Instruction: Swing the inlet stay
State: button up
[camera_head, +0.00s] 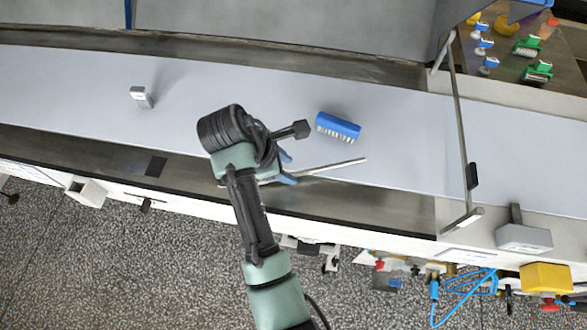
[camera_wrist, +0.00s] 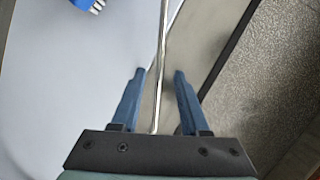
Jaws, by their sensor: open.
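A thin bare metal rod, which looks like the inlet stay (camera_head: 335,166), extends to the right from my gripper (camera_head: 289,168) along the front edge of the pale belt. In the wrist view the stay (camera_wrist: 163,35) runs lengthwise between the two blue fingers of my gripper (camera_wrist: 159,73). The fingers are open, with a gap on each side of the rod. I cannot tell how far below the fingertips the rod lies. Its near end is hidden by my gripper in the head view.
A blue brush (camera_head: 338,127) lies on the pale belt (camera_head: 400,145) close to the rod's far end. A small grey block (camera_head: 141,97) stands at the left. An upright-looking bar with a black grip (camera_head: 472,177) crosses at the right. Blue hose and a yellow box (camera_head: 546,278) sit below right.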

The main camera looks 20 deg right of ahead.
aim_at(296, 174)
jog(key=shift+x, duration=2.1)
grip_shut()
